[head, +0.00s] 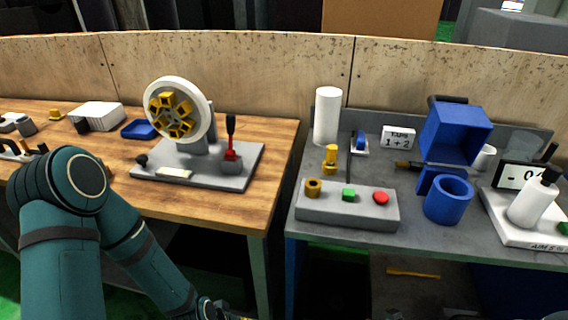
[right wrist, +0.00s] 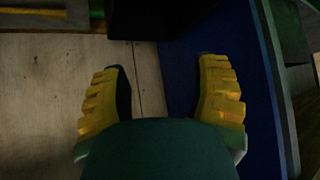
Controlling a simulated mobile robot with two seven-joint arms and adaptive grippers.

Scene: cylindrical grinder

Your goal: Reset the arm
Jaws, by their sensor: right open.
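A teal arm of mine (head: 65,240) comes in at the lower left of the head view, bent at a round joint, its lower link running down to the right in front of the wooden table. No gripper fingertips show clearly in the head view. In the right wrist view my right gripper (right wrist: 163,92) is open, its two yellow ribbed fingers apart with nothing between them. Behind them are a pale wooden surface (right wrist: 50,85) at left and a dark blue panel (right wrist: 185,70) at right.
The wooden table (head: 265,140) bears a machine with a white-rimmed yellow wheel (head: 178,110). The grey table (head: 415,240) bears a button box (head: 345,212), a blue cup (head: 448,200), a blue box-shaped unit (head: 455,132) and a white cylinder (head: 327,115). A gap separates the tables.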

